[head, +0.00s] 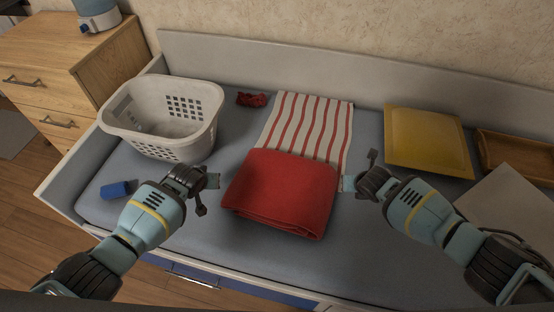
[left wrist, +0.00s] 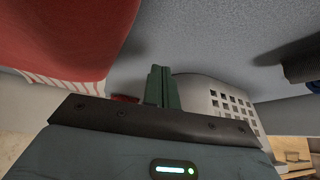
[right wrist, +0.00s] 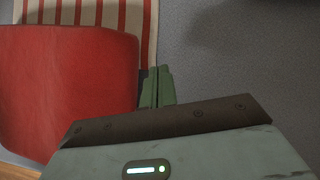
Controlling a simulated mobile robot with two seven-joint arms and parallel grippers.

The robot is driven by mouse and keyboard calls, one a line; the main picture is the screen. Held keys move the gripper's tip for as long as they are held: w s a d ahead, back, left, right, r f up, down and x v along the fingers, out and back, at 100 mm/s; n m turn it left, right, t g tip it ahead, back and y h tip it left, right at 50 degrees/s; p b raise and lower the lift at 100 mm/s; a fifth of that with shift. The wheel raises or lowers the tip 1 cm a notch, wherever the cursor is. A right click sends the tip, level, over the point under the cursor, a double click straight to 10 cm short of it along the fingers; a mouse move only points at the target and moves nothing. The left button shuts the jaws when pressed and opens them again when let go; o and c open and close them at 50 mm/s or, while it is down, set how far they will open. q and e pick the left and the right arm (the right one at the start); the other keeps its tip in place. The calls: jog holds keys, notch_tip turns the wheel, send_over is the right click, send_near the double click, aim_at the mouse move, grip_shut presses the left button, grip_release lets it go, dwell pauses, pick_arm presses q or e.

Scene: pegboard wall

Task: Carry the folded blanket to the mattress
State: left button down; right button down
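The folded red blanket (head: 282,190) lies flat at the middle of the grey mattress (head: 378,240), its far edge over the striped cloth. It also shows in the left wrist view (left wrist: 60,35) and the right wrist view (right wrist: 70,95). My left gripper (head: 213,181) is just left of the blanket, and its fingers (left wrist: 162,88) look shut with nothing between them. My right gripper (head: 348,183) is at the blanket's right edge, its fingers (right wrist: 157,88) also together and empty. I cannot tell whether either gripper touches the blanket.
A white laundry basket (head: 165,118) stands at the left, with a blue item (head: 118,189) in front. A red cloth (head: 251,99) and red-striped cloth (head: 308,128) lie behind.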

pick_arm(q)
jog(key=c, duration=1.8)
grip_release()
jog(key=shift+a, duration=0.1)
jog(key=shift+o, duration=0.4)
pick_arm(e)
jog(key=c, duration=1.7)
grip_release()
jog(key=shift+d, duration=0.1)
pick_arm(q)
jog(key=v, duration=1.2)
pick_arm(e)
jog(key=shift+v, duration=6)
